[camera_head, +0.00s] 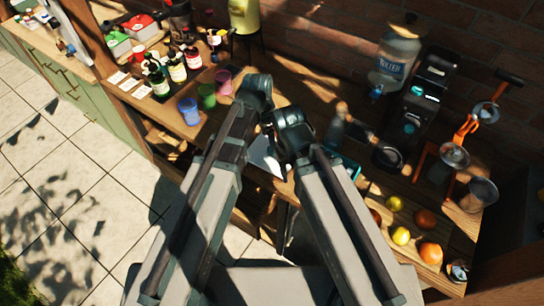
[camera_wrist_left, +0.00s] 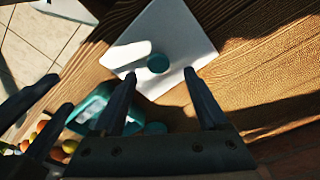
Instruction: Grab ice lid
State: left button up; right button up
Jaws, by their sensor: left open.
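A pale square lid (camera_wrist_left: 185,35) with a round teal knob (camera_wrist_left: 158,63) lies on the wooden table, which I take to be the ice lid. In the head view its pale surface (camera_head: 265,158) shows partly between my arms. My left gripper (camera_wrist_left: 160,75) is open, its fingertips on either side of the knob in the picture. Whether they touch the lid I cannot tell. My right gripper (camera_wrist_left: 62,93) shows two separated fingers at the left of the wrist view. A teal container (camera_wrist_left: 92,108) sits beside the lid, partly hidden by my left finger.
Fruit (camera_head: 401,236), a dark pan (camera_head: 387,158) and an orange press (camera_head: 462,135) stand to the right. Blue, green and pink cups (camera_head: 189,111) and several bottles (camera_head: 177,68) stand to the left. A glass dispenser (camera_head: 396,58) is at the back.

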pick_arm(q)
jog(key=shift+d+f+b, duration=0.25)
jog(key=shift+f+b, duration=1.05)
jog(key=shift+f, duration=0.05)
jog(key=shift+d+f+b, duration=0.25)
jog(key=shift+f+b, duration=1.05)
pick_arm(e)
jog(key=shift+f, duration=2.65)
pick_arm(q)
jog(key=shift+r, duration=0.1)
pick_arm(e)
jog(key=shift+r, duration=0.1)
pick_arm(q)
jog(key=shift+c, duration=0.3)
grip_shut()
